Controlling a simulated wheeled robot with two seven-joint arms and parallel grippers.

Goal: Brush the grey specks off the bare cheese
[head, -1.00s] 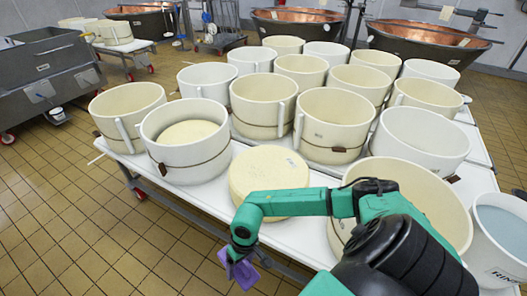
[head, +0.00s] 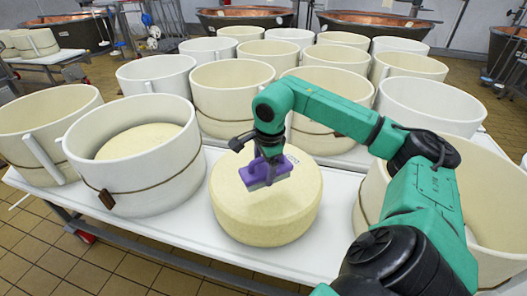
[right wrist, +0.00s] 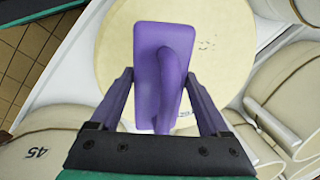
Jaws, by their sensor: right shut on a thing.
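The bare cheese (head: 265,218) is a pale yellow wheel on the white table, without a mould around it. It also fills the top of the right wrist view (right wrist: 112,45). My right gripper (head: 264,160) is shut on a purple brush (head: 268,180), held over the cheese's top towards its back. In the right wrist view the brush (right wrist: 148,60) lies between the two fingers, its block over the cheese. I cannot tell whether the bristles touch. Small dark marks show on the top right of the brush; I cannot tell whether they are specks. My left gripper is out of view.
A white mould with a cheese inside (head: 82,165) stands left of the bare cheese. Several empty moulds (head: 232,85) stand close behind, and a large one (head: 365,205) is to the right. A clear strip of white table (head: 180,235) lies in front. Copper vats (head: 365,22) stand far back.

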